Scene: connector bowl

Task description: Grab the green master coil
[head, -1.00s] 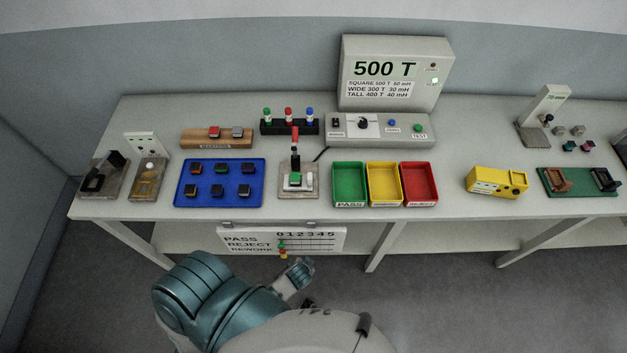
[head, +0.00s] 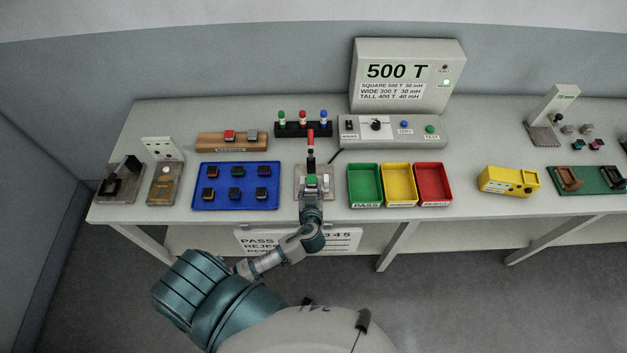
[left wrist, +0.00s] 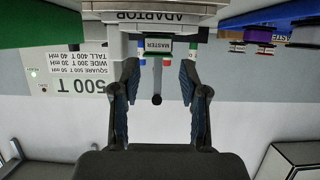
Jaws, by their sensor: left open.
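The green master coil (head: 311,180) sits on the grey adaptor fixture (head: 300,192) near the front edge of the bench. In the left wrist view, which is upside down, the coil (left wrist: 158,45) shows its green MASTER label. My left gripper (left wrist: 158,66) is open, with a finger on either side of the coil's line. The coil appears just beyond the fingertips, and I see no contact. In the head view, my left gripper (head: 311,194) is at the front of the fixture and partly hides it. My right gripper is not in view.
A red-topped lever (head: 310,140) stands behind the coil, and a white block (head: 325,180) is beside it. A blue tray (head: 235,202) with several coils lies left. Green (head: 364,202), yellow (head: 399,202) and red bins (head: 433,202) stand right.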

